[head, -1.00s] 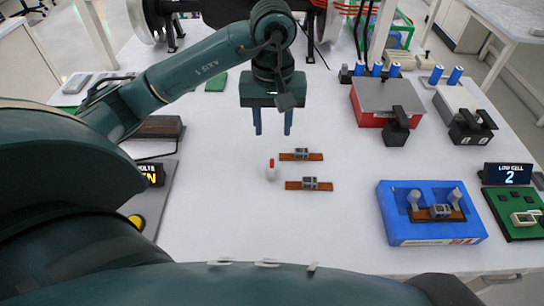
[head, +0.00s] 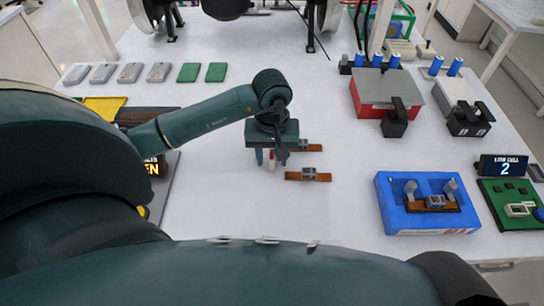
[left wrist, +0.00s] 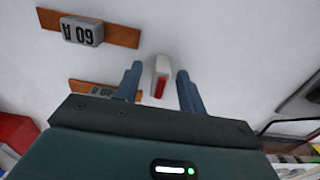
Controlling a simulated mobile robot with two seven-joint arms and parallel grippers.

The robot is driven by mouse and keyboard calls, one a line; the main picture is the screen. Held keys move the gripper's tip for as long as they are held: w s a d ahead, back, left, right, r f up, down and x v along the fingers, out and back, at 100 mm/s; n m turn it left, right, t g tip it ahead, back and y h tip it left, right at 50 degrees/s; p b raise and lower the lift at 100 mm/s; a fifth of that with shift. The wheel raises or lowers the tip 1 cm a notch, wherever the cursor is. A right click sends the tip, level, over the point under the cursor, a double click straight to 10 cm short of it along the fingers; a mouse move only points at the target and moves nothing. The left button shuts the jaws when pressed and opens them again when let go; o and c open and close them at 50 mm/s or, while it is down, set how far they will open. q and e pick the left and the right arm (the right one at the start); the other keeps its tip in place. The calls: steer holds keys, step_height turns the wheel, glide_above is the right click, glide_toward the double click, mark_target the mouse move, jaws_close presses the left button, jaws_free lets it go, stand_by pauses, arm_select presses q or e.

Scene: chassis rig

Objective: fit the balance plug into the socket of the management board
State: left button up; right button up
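The balance plug, small and white with a red part, stands on the white table in the head view (head: 271,164). It also shows in the left wrist view (left wrist: 161,72), between my fingers. My left gripper (head: 271,158) is open above and around it, with a gap on both sides in the left wrist view (left wrist: 158,82). The green management board (head: 495,194) lies at the right edge of the table, with a pale socket-like part (head: 519,209) on it. My right gripper is out of view.
Two brown strips with grey fuse blocks lie beside the plug, the nearer (head: 308,175) and the farther (head: 309,146). A blue fixture (head: 390,217) stands between them and the board. A "LOW CELL 2" display (head: 503,167) stands behind the board. Front-centre table is clear.

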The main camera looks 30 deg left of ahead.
arm_select(q)
steer(key=shift+f, duration=0.1)
steer(key=shift+c, duration=0.2)
jaws_close()
